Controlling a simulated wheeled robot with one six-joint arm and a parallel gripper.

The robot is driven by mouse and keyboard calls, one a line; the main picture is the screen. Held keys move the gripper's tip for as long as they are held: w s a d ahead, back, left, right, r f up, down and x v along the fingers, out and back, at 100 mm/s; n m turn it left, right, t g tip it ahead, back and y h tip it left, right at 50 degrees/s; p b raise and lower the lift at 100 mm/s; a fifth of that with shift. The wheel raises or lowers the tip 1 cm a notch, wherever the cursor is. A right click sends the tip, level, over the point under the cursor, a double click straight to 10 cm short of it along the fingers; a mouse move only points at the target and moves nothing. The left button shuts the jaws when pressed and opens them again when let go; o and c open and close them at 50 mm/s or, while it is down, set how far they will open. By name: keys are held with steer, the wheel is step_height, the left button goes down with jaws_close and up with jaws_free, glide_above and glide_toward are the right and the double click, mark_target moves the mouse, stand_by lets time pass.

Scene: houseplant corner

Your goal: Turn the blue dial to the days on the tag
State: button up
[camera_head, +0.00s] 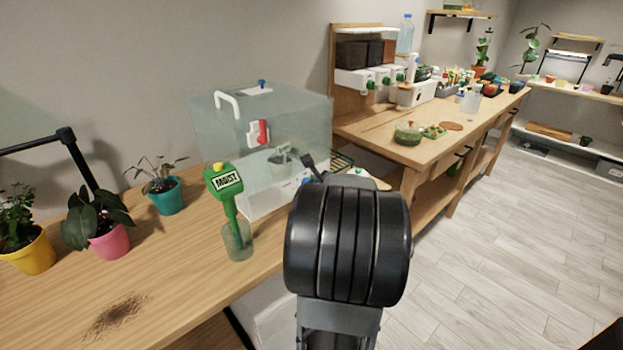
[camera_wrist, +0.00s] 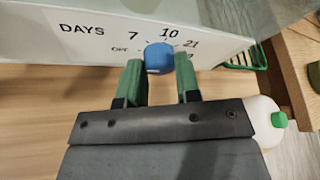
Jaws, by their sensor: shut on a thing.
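The blue dial (camera_wrist: 159,57) sits on the white front panel (camera_wrist: 75,45) of the clear box, in the upper middle of the wrist view. Printed around it are DAYS, OFF, 7, 10 and 21, with another number partly hidden behind the right finger. My gripper (camera_wrist: 159,72) has its green fingers on either side of the dial, shut on it. I cannot tell surely which mark the dial points to. I cannot make out a tag with days.
A green MOIST meter (camera_head: 225,183) stands in a glass jar (camera_head: 237,241) just left of my arm. Potted plants in teal (camera_head: 168,196), pink (camera_head: 109,243) and yellow (camera_head: 30,252) pots stand farther left. A white bottle with a green cap (camera_wrist: 265,121) is right of my gripper.

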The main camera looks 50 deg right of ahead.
steer(key=m+y+p, duration=0.1)
steer(key=p, duration=0.2)
steer(key=m+y+p, duration=0.1)
steer(key=m+p, duration=0.1)
steer(key=shift+d+r+p, duration=0.2)
steer(key=shift+r+p, duration=0.2)
steer(key=m+y+p, duration=0.2)
steer(key=m+p, duration=0.1)
steer(key=p, duration=0.2)
steer(key=shift+d+y, duration=0.15)
steer(key=shift+y, duration=0.15)
steer(key=m+y+p, duration=0.1)
steer(key=p, duration=0.1)
steer(key=m+y+p, duration=0.1)
steer(key=m+p, duration=0.1)
steer(key=p, duration=0.1)
steer(key=shift+d+f+t, duration=0.1)
steer(key=shift+f+t, duration=0.05)
steer(key=shift+t, duration=0.15)
steer(key=shift+d+f+m+t+y+p, duration=0.15)
steer(key=shift+m+t+y+p, duration=0.2)
steer(key=shift+m+p, duration=0.3)
steer(key=shift+a+f+m+t+y+p, duration=0.1)
steer(key=shift+m+t+y+p, duration=0.05)
steer(key=shift+m+y+p, duration=0.4)
steer(key=o, duration=0.9)
steer(key=shift+s+f, duration=0.1)
steer(key=shift+s+d, duration=0.1)
